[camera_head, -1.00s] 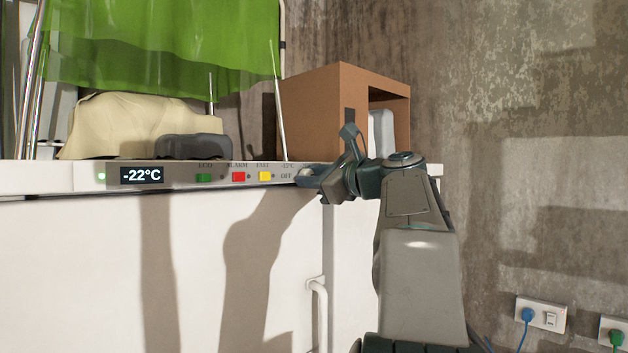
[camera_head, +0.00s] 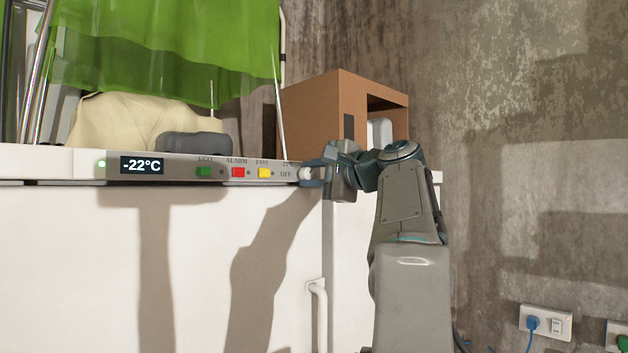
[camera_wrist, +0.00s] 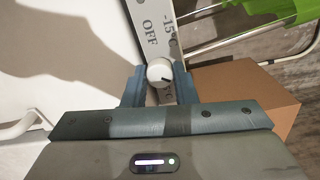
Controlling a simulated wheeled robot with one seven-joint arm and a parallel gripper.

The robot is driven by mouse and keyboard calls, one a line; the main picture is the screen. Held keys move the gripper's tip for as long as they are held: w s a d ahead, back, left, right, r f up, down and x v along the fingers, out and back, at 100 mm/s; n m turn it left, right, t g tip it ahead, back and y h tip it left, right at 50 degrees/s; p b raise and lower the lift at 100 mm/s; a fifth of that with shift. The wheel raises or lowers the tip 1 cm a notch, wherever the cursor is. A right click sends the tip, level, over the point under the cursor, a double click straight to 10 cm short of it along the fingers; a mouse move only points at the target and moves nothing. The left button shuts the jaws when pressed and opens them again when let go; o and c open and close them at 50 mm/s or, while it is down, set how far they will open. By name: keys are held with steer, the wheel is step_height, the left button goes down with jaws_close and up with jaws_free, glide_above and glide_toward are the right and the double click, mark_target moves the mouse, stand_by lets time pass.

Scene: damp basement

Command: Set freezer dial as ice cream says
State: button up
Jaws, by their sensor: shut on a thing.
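The white freezer (camera_head: 200,260) fills the left of the head view. The display (camera_head: 142,165) on its panel reads -22°C. The round white dial (camera_wrist: 159,72) sits between the fingers of my gripper (camera_wrist: 158,86) in the wrist view, and its dark pointer mark points to the lower right there. My gripper is shut on the dial; in the head view my gripper (camera_head: 312,174) is at the panel's right end. The labels OFF and -15°C are readable near the dial; another label is partly hidden by the dial and fingers. No ice cream is identifiable.
Green, red and yellow buttons (camera_head: 238,172) line the panel left of the dial. An open cardboard box (camera_head: 312,110) stands behind my gripper. A dark case (camera_head: 195,144) and a cloth-covered lump (camera_head: 120,122) lie on top. Wall sockets (camera_head: 546,322) are at lower right.

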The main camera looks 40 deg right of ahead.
steer(key=shift+n, duration=0.6)
steer(key=o, duration=1)
steer(key=s+d+b, duration=0.1)
steer(key=s+b, duration=0.1)
steer(key=s, duration=1.1)
steer(key=shift+s+r+b, duration=0.15)
steer(key=shift+s+b, duration=0.25)
steer(key=shift+d, duration=0.1)
